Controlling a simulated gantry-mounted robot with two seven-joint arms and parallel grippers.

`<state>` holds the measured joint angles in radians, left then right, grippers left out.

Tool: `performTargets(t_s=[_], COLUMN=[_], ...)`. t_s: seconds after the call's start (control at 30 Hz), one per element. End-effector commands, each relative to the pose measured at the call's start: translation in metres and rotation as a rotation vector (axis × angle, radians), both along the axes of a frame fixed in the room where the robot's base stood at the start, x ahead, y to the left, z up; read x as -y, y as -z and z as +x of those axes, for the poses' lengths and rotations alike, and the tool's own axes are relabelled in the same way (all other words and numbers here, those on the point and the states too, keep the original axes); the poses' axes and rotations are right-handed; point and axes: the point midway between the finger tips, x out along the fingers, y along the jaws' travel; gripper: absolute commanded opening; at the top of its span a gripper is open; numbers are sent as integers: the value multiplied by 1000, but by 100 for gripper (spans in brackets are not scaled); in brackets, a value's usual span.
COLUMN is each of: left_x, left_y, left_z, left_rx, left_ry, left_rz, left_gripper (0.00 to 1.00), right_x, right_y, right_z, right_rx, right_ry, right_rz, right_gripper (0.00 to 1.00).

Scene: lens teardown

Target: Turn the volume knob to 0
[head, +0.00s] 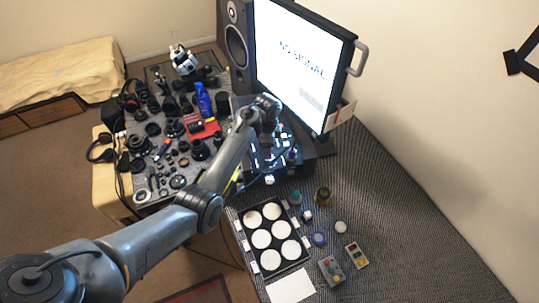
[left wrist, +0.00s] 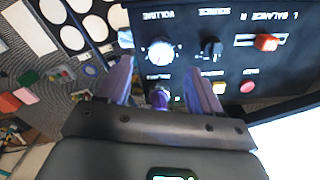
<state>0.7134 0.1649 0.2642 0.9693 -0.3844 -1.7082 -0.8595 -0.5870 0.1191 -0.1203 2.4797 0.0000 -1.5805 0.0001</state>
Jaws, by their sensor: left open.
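The volume knob (left wrist: 160,52) is a round, pale knob on a dark control panel (left wrist: 187,24), under the label "VOLUME". My left gripper (left wrist: 159,70) is open, its two purple fingers pointing at the panel on either side of the knob's column. The knob shows in the gap just beyond the fingertips, and I see no contact. The knob's exact setting is too small to read. In the head view my left gripper (head: 267,145) is over the lit panel below the monitor, and the arm hides part of the panel. My right gripper is not in view.
Beside the volume knob are a black source knob (left wrist: 212,47) and a red balance slider (left wrist: 267,42). A red button (left wrist: 248,87) sits below. The monitor (head: 300,60) stands behind the panel. A tray of white discs (head: 262,239) lies in front. Lens parts crowd the left table.

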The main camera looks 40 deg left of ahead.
Motion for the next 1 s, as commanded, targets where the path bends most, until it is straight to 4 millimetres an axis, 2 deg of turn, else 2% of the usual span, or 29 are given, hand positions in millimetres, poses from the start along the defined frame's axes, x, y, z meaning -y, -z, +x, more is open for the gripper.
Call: performTargets(t_s=[0.2, 0.4, 0.6, 0.87, 0.9, 1.0], left_x=[0, 0, 0, 0, 0, 0], left_y=[37, 60, 69, 70, 70, 70], left_z=[0, 0, 0, 0, 0, 0], left_rx=[-2, -1, 2, 2, 2, 2], left_ry=[-1, 0, -1, -1, -1, -1], left_rz=[1, 1, 1, 1, 1, 1], left_gripper=[65, 65, 65, 65, 64, 48], right_x=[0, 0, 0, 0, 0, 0], right_y=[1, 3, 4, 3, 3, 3], right_z=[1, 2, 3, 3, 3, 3], right_rx=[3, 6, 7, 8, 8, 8], right_ry=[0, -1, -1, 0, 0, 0], right_rz=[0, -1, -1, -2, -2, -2], right_gripper=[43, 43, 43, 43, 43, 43])
